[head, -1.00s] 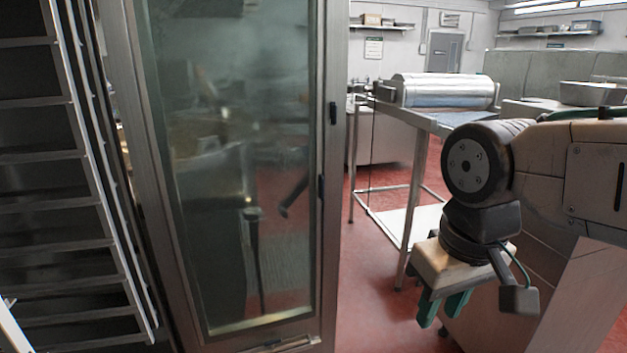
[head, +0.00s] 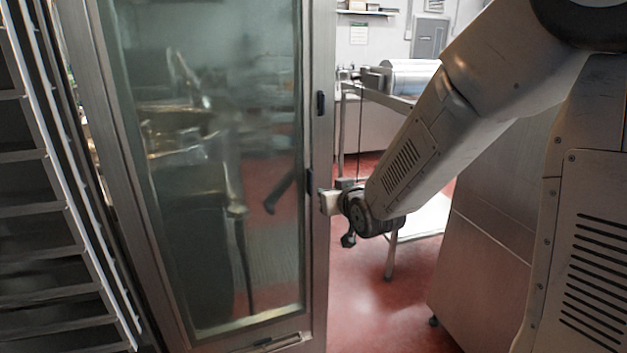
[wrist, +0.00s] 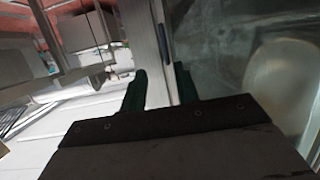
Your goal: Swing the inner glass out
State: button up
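The tall oven-like door stands open toward me, with a metal frame (head: 319,255) around a smoky glass pane (head: 215,190). I cannot tell the inner glass from the outer one. Two small dark catches sit on the right side of the frame, an upper one (head: 320,103) and a lower one (head: 309,183). My gripper (wrist: 160,88) is at the right edge of the door, near the lower catch. In the wrist view its green fingers are apart, with the door edge (wrist: 148,45) beyond and between them. I cannot tell whether they touch it.
A rack with several shelves (head: 25,215) stands at the left, close to the door. A metal table with a shiny cylinder (head: 410,76) is behind my arm. A steel cabinet (head: 480,220) stands at the right. Red floor (head: 385,320) is free between door and cabinet.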

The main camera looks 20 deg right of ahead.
aim_at(312, 177)
jog(key=w+t, duration=0.1)
jog(key=w, duration=0.2)
jog(key=w+a+t, duration=0.1)
jog(key=w, duration=0.3)
jog(key=w+f+t, duration=0.1)
jog(key=w, duration=0.2)
jog(key=shift+w+a+y, duration=0.2)
jog(key=shift+w+y, duration=0.2)
grip_shut()
